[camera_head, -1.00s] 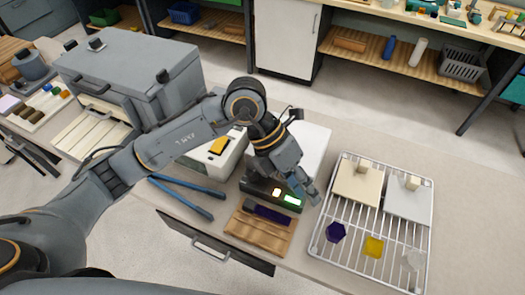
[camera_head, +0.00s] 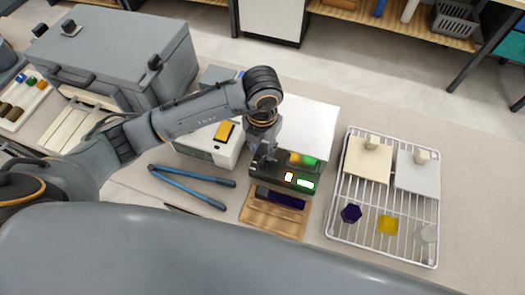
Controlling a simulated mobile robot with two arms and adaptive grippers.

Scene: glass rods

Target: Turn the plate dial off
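The hot plate has a white top (camera_head: 312,125) and a black front panel (camera_head: 268,175). The panel has a lit orange-white square (camera_head: 289,177) and a lit green display (camera_head: 306,184). Orange and green glows also show just behind them. My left gripper (camera_head: 257,163) points down at the left part of the panel, close to it or touching it. The gripper and wrist cover that part, so I cannot make out a dial there. The fingers are small and dark, and I cannot tell whether they are open. My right gripper is not in view.
A wooden rack (camera_head: 270,221) with a dark purple bar lies in front of the plate. Blue-handled tongs (camera_head: 190,187) lie left of it. A white device with a yellow top (camera_head: 224,131) stands left. A wire rack (camera_head: 378,251) with blocks and pieces is right.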

